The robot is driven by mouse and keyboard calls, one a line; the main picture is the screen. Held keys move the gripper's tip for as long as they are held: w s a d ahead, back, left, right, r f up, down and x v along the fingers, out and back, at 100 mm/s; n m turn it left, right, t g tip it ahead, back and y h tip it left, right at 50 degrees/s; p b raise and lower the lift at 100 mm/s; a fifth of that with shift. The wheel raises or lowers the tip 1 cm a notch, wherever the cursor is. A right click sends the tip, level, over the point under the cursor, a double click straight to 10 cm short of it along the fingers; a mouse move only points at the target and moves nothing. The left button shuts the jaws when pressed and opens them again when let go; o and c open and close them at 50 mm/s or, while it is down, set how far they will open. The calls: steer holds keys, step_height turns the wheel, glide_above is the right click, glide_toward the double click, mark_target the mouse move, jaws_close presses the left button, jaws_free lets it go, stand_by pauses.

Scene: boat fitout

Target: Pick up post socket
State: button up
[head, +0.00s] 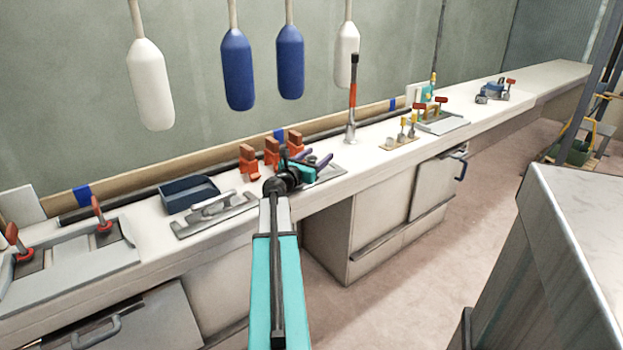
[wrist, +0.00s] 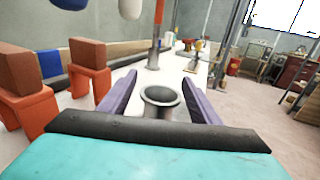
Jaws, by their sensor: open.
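The post socket, a dark grey round cup with a flared open rim (wrist: 161,97), stands upright in the wrist view. It sits between the two purple fingers of my gripper (wrist: 158,82), with a visible gap on each side. The fingers are apart and hold nothing. In the head view my gripper (head: 313,158) is low over the white bench, and I cannot make out the socket clearly there. The socket's lower part is hidden in the wrist view by the gripper's dark front edge.
Several orange blocks (head: 248,160) stand left of my gripper; two of them (wrist: 88,66) are close to the left finger. An upright post with an orange section (head: 352,98) stands beyond. A blue tray (head: 188,193) and a grey fixture (head: 214,213) lie left on the bench (head: 395,160).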

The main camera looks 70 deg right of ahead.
steer(key=shift+c, duration=0.3)
jaws_close()
stand_by(0.3)
